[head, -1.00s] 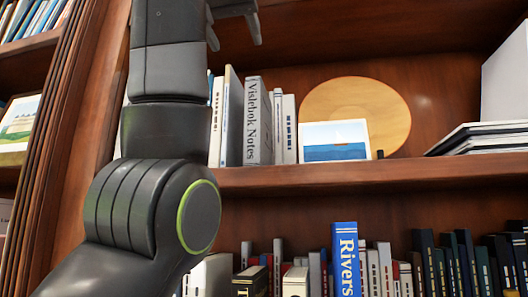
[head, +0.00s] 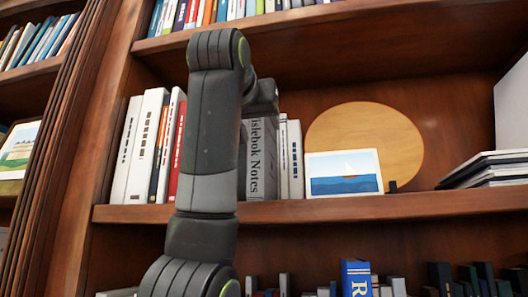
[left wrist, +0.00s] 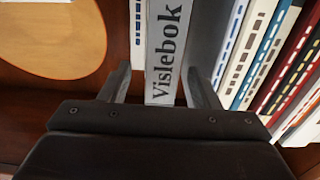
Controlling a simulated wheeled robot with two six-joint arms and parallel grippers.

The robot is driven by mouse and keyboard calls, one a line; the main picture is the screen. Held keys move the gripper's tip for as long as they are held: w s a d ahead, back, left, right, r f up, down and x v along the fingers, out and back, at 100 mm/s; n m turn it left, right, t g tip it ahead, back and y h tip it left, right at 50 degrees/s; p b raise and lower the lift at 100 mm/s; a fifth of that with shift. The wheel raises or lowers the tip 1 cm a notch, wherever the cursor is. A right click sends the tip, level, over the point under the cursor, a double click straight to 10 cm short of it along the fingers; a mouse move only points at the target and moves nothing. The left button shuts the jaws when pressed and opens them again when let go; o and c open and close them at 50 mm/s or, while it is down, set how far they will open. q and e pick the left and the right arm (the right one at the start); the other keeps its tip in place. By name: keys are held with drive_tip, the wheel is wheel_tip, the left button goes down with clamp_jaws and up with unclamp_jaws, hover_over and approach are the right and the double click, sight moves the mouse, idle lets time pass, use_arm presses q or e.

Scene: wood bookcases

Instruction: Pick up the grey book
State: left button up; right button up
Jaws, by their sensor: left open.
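The grey book (head: 262,170), with "Vislebok Notes" on its spine, stands upright among other books on the middle shelf. My left arm hides part of it and its left neighbours in the head view. In the left wrist view the grey book's spine (left wrist: 164,45) shows between the two open fingers of my left gripper (left wrist: 158,78). One finger is on each side of the spine; I cannot tell how deep they reach. In the head view the left hand is near the book's upper part, with its fingertips mostly hidden. My right gripper is not in view.
More books (head: 150,150) stand left. The shelf board (head: 430,205) runs below, and another shelf is above.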

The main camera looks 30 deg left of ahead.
use_arm(q)
drive_tip(key=shift+r+p+x, duration=0.2)
drive_tip(key=shift+p+x, duration=0.85)
drive_tip(key=shift+x, duration=0.15)
drive_tip(key=shift+r+p+x, duration=0.2)
drive_tip(key=shift+p+x, duration=0.85)
drive_tip(key=shift+x, duration=0.15)
drive_tip(key=shift+w+a+f, duration=0.15)
drive_tip(key=shift+w+a, duration=0.1)
drive_tip(key=shift+w, duration=0.1)
drive_tip(key=shift+s+d, duration=0.1)
drive_tip(key=shift+s, duration=0.05)
drive_tip(key=shift+c, duration=0.8)
clamp_jaws()
